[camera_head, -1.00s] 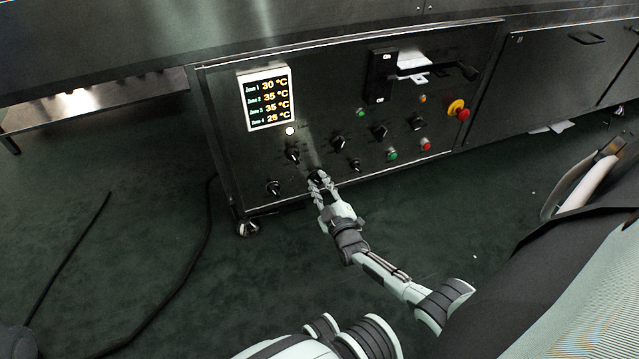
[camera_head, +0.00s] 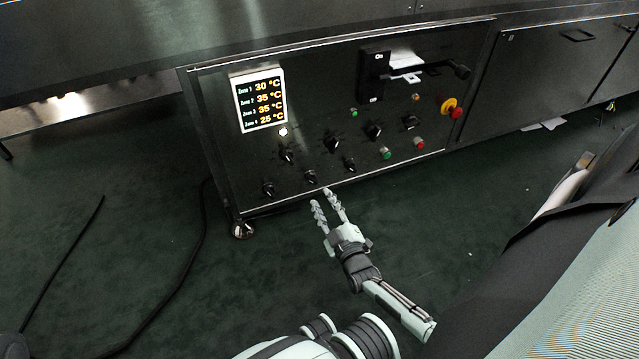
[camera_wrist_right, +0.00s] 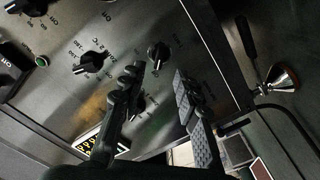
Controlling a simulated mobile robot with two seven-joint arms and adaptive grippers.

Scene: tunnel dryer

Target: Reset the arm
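My right gripper (camera_head: 322,200) is in front of the lower edge of the dryer's control panel (camera_head: 310,120). Its two fingers are apart with nothing between them. In the right wrist view the open fingers (camera_wrist_right: 165,95) also stand apart, with a black knob (camera_wrist_right: 137,104) of the panel seen between them. In the head view the knob nearest the fingertips (camera_head: 310,177) is clear of the gripper. My left gripper is not in view.
The panel carries a temperature display (camera_head: 259,101), several black knobs, buttons, a lever switch (camera_head: 374,75) and a red emergency stop (camera_head: 456,112). A caster (camera_head: 242,230) stands under its left corner. A black cable (camera_head: 186,262) lies on the green floor, which is otherwise mostly clear.

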